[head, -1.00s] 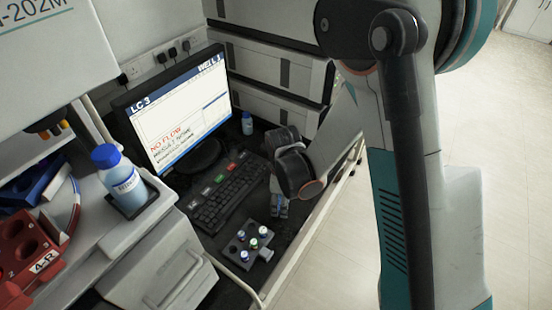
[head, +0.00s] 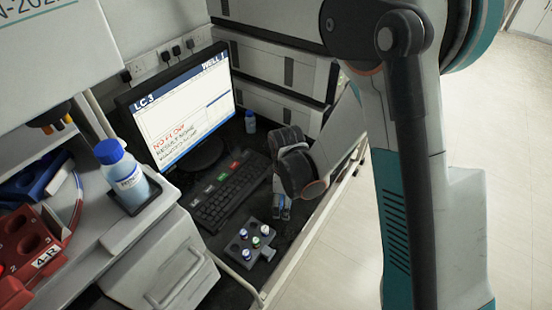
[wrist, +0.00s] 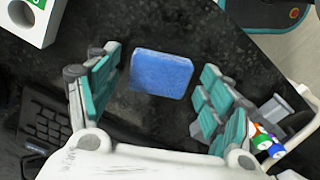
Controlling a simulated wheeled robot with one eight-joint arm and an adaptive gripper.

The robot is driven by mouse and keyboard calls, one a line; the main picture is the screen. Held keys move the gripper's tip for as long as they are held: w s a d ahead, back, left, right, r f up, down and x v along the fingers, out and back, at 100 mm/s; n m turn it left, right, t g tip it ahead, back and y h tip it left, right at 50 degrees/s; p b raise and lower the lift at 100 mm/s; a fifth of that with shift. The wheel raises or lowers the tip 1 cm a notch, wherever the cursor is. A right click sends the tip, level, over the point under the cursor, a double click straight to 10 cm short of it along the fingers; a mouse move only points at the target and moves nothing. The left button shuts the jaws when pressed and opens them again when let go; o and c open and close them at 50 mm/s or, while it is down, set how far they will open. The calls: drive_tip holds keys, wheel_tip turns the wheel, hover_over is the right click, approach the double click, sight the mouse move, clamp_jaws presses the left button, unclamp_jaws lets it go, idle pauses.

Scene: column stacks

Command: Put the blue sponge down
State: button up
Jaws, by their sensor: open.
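The blue sponge (wrist: 161,75) lies flat on the dark speckled bench top in the wrist view, between the two teal finger pads of my gripper (wrist: 155,92). Dark bench shows between the sponge and the pads on both sides. My gripper is open and not touching the sponge. In the head view my gripper (head: 283,205) is low over the bench, right of the keyboard. The sponge is mostly hidden there; I cannot make it out clearly.
A black keyboard (head: 233,190) lies to the left of my gripper. A small rack (head: 248,245) of capped vials stands close in front. A monitor (head: 185,105) and a small blue-capped bottle (head: 250,122) are behind. The bench's right edge is near.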

wheel_tip(320, 180, up, 12)
drive_tip(key=p, duration=0.4)
drive_tip(key=shift+w+p, duration=0.15)
drive_tip(key=shift+p, duration=0.2)
drive_tip(key=d+r+m+t, duration=0.35)
drive_tip(key=d+r, duration=0.55)
drive_tip(key=r, duration=0.3)
drive_tip(key=s+d+r+m+t, duration=0.3)
drive_tip(key=s+d+r+m, duration=0.2)
drive_tip(key=s+r+m, duration=0.4)
drive_tip(key=shift+s+m+t, duration=0.35)
drive_tip(key=shift+s+m, duration=0.9)
drive_tip(key=shift+s, duration=0.75)
